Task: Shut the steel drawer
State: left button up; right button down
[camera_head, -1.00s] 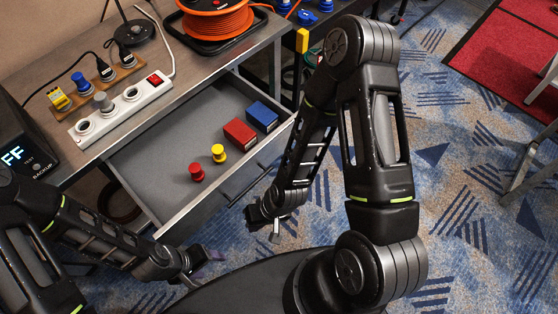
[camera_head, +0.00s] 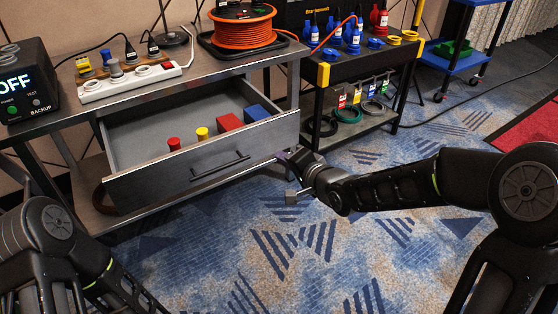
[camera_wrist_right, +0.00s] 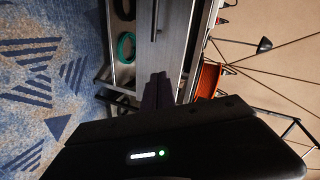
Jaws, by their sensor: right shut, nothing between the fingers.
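The steel drawer (camera_head: 140,186) stands pulled out under the workbench at the left in the head view. Its grey front carries a dark bar handle (camera_head: 220,164). Inside lie a red button, a yellow button, a red box and a blue box. My right gripper (camera_head: 283,160) is shut and empty near the right end of the drawer front. In the right wrist view the dark fingers (camera_wrist_right: 157,92) point at the drawer front (camera_wrist_right: 176,40), below the handle (camera_wrist_right: 155,20). I cannot tell whether they touch it. My left gripper is out of view; only its arm shows at bottom left.
The workbench (camera_head: 190,76) holds a power strip (camera_head: 130,84), an orange cable reel (camera_head: 243,28) and a backup unit (camera_head: 24,85). A black cart (camera_head: 350,72) with locks and tags stands right of the drawer. The blue patterned carpet before the drawer is clear.

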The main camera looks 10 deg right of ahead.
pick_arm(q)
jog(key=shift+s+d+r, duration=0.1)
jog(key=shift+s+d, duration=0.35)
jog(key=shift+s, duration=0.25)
pick_arm(e)
jog(key=m, duration=0.1)
jog(key=r+m, duration=0.1)
jog(key=s+m, duration=0.1)
jog(key=shift+d+r+m+t, duration=0.3)
jog(key=shift+r, duration=0.05)
